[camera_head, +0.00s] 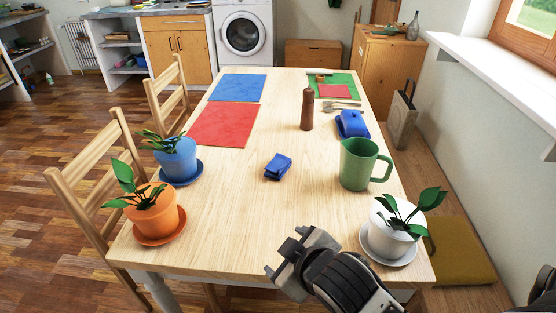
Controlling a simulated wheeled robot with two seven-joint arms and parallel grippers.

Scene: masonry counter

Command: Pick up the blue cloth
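A small folded blue cloth (278,167) lies on the middle of the wooden table. A second, larger blue folded item (351,124) lies farther back near the right edge, behind the green mug; it also looks like cloth. My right gripper (287,250) is at the table's front edge, its arm coming in from the lower right. Its fingers are spread apart with nothing seen between them. It is nearer to me than the small blue cloth and clear of it. My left gripper is not in view.
A green mug (357,165) and a brown mill (307,109) stand right of the cloth. Potted plants stand in a white pot (392,238), an orange pot (153,212) and a blue pot (176,159). Flat red (224,125) and blue mats (237,88) lie behind. The table between gripper and cloth is clear.

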